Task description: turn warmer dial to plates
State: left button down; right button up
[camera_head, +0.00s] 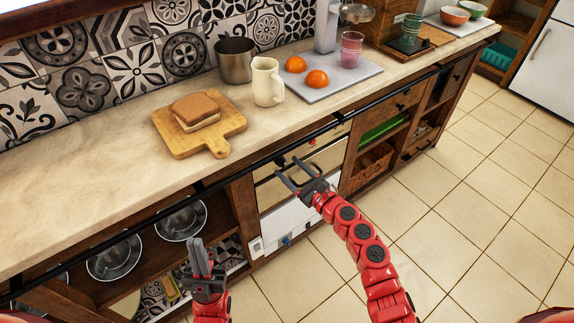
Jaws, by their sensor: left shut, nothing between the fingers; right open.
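A built-in appliance with a metallic front (325,158), apparently the warmer, sits under the counter. A small red dial-like knob (312,142) is on its upper strip. A white panel (288,220) below carries a small blue knob (286,240). Any markings are too small to read. My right gripper (287,166) is open in front of the metallic front, its fingers pointing up and left, below the red knob. I cannot tell whether it touches the front. My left gripper (197,243) is shut and empty, pointing up in front of the lower shelves, left of the white panel.
A dark rail (220,184) runs along the counter's front edge. The counter (90,185) holds a cutting board (218,143) with a sandwich, a cream jug (267,82), a pot (236,60) and a tray (345,75) with oranges. Metal bowls (114,258) sit on the lower shelf. Tiled floor (470,200) at right is clear.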

jog(key=shift+x, duration=0.85)
jog(key=shift+c, duration=0.3)
grip_shut()
